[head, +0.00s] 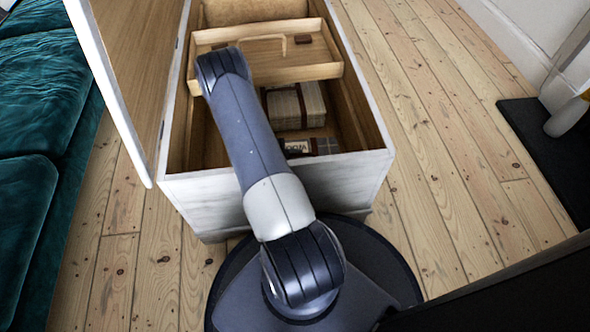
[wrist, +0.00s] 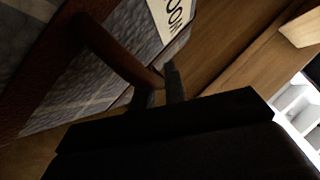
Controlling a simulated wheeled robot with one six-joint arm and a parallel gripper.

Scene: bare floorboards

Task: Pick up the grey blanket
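The grey blanket (wrist: 120,35) fills the upper left of the wrist view, a grey woven bundle with a brown strap handle (wrist: 118,60) and a white lettered label (wrist: 176,14). In the head view the blanket (head: 326,146) lies low in the open chest, against the near wall, which partly hides it. My gripper (wrist: 158,88) has its two dark fingertips close together at the strap handle. The handle runs to the fingers and seems to pass between them; whether they pinch it is unclear. In the head view my arm hides the gripper.
The white wooden chest (head: 280,182) has its lid (head: 135,70) raised at left. Inside, a pale folded stack (head: 295,105) sits beyond the blanket, below a wooden tray (head: 300,72). A teal sofa (head: 38,110) is at left. Bare floorboards lie right of the chest.

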